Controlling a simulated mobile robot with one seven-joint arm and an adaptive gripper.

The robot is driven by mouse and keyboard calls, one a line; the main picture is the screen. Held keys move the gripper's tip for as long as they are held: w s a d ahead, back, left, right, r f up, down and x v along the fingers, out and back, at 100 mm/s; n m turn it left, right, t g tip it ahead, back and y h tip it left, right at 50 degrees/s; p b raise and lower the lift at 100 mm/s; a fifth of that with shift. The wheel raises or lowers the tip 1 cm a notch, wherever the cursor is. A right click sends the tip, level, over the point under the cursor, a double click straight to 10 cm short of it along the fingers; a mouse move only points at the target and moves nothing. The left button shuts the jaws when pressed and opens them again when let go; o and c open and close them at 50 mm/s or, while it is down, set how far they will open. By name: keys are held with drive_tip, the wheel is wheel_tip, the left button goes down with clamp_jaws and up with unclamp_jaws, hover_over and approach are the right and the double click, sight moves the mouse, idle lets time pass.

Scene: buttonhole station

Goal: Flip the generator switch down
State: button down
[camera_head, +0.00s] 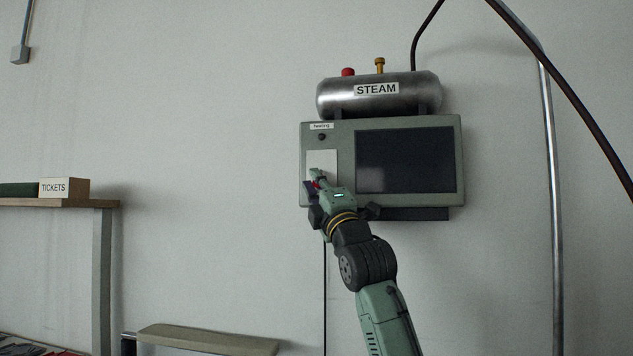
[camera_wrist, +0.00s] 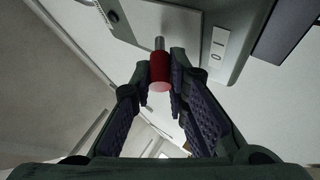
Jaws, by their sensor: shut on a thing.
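The generator switch shows in the wrist view as a thin metal lever (camera_wrist: 159,44) with a red cylindrical knob (camera_wrist: 159,74). The knob is between my gripper's fingertips (camera_wrist: 160,66), which are shut on it. In the head view my gripper (camera_head: 316,182) is at the lower part of a pale switch plate (camera_head: 322,157) on the left side of the grey-green panel (camera_head: 382,121). A bit of red shows beside the fingers there. My gripper hides most of the lever, so I cannot tell its exact tilt.
A dark screen (camera_head: 405,161) fills the panel's right side. A steel tank labelled STEAM (camera_head: 338,98), with red and brass fittings, sits above it. A vertical pipe (camera_head: 553,180) and a dark hose (camera_head: 570,82) are at right. A shelf with a TICKETS box (camera_head: 64,187) is far left.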

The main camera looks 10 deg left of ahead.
idle(0.4)
drive_tip(key=c, duration=1.5)
unclamp_jaws()
drive_tip(key=shift+c, duration=0.2)
drive_tip(key=shift+r, duration=0.1)
